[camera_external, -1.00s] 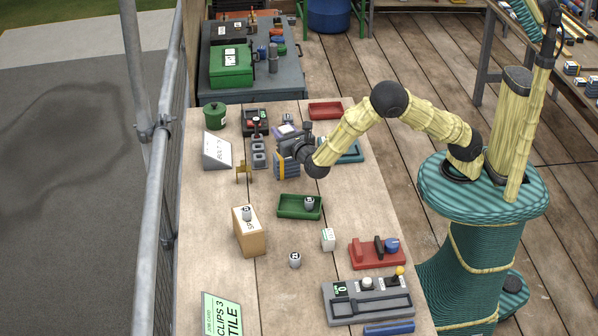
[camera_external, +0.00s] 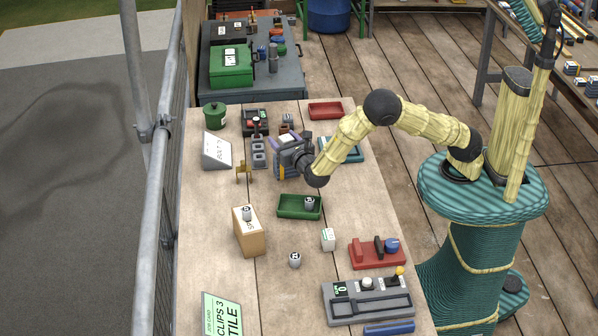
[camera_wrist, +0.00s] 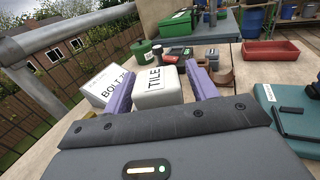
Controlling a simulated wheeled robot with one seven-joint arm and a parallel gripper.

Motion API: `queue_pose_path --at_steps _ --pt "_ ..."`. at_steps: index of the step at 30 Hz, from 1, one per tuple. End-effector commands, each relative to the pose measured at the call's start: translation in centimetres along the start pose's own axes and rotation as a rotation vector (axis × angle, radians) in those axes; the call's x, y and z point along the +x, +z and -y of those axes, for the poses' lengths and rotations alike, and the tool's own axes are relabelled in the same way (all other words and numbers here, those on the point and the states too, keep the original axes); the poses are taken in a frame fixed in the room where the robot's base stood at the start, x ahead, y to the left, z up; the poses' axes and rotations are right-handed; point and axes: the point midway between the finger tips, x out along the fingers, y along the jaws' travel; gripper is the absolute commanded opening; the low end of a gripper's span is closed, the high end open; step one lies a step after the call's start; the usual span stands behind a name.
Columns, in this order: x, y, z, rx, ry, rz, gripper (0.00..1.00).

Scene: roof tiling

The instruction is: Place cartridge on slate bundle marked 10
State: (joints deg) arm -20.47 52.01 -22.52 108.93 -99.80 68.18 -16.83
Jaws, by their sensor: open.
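My gripper (camera_external: 294,137) is over the far middle of the table. Its two purple fingers are apart, one on each side of a white block lettered TILE in the wrist view (camera_wrist: 155,93). I cannot tell whether they touch it. Small grey cylinders with white labels, possibly cartridges, show in the external view: one on a tan box (camera_external: 247,213), one in a green tray (camera_external: 310,203), and one on the bare table (camera_external: 295,260). Their markings are too small to read surely. I cannot make out a slate bundle marked 10.
A white sloped sign (camera_external: 217,151) and a green pot (camera_external: 214,115) stand at the left. A red tray (camera_external: 325,110) lies at the back. A red rack (camera_external: 376,253) and a grey console (camera_external: 368,299) are at the front right.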

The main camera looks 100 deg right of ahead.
Motion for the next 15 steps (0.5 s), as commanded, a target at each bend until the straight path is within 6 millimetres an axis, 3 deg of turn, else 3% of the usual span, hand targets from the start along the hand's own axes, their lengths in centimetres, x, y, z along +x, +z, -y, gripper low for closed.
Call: queue_pose_path --at_steps 7,15 --pt "-1.6 0.2 -0.1 0.001 0.003 0.0 0.58" --pt "-6.8 0.1 -0.1 0.0 0.005 -0.001 0.58"
